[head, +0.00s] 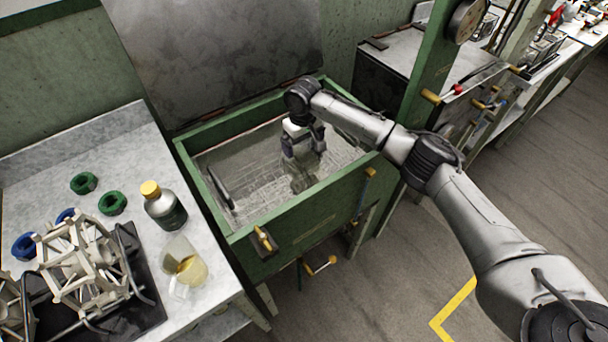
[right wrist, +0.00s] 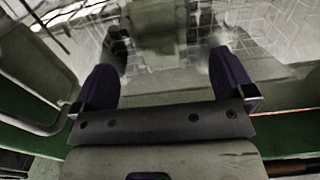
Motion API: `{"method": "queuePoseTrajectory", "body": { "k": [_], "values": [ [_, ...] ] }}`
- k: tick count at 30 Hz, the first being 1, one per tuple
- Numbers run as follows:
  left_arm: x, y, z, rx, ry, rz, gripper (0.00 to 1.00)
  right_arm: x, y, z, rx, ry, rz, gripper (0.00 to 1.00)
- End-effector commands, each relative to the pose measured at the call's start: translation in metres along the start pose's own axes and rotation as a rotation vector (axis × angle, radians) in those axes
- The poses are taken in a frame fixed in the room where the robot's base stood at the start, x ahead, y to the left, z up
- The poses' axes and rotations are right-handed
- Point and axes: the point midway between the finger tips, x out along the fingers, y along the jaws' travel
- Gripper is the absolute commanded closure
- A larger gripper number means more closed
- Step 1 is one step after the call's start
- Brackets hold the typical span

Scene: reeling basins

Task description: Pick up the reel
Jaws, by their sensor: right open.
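A pale, open-framed reel (head: 82,265) with several bars stands on a black tray on the bench at the left in the head view. Part of a second similar frame shows at the left edge. My right gripper (head: 303,153) is far to the right of the reel, pointing down inside the green-framed basin (head: 205,225). In the right wrist view its two dark fingers (right wrist: 166,78) are spread, with no object visible between them. A blurred pale shape beyond them looks like the gripper's reflection in the water. My left gripper is not in view.
The grey bench (head: 45,175) also holds a yellow-capped bottle (head: 166,207), a beaker with yellow liquid (head: 186,265), and green (head: 83,183) and blue (head: 25,246) rings. A wire grid lies in the basin. A green post (head: 425,75) stands to its right.

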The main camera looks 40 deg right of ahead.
Motion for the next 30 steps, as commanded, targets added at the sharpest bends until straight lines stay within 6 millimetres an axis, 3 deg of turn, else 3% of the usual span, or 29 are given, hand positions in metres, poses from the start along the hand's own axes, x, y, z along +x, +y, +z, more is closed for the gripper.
{"method": "queuePoseTrajectory", "body": {
  "k": [5, 15, 23, 30],
  "values": [
    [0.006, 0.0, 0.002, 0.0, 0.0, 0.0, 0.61, 0.01, 0.001, 0.001, 0.0, -0.002, 0.001, 0.0],
    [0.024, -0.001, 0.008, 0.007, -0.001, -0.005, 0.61, 0.051, 0.002, 0.002, 0.0, -0.001, 0.001, 0.0],
    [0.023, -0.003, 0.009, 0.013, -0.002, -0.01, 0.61, 0.052, 0.002, 0.002, 0.0, 0.0, 0.001, 0.0],
    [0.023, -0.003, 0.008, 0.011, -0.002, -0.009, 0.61, 0.052, 0.002, 0.002, -0.001, 0.0, 0.001, 0.23]
  ]
}}
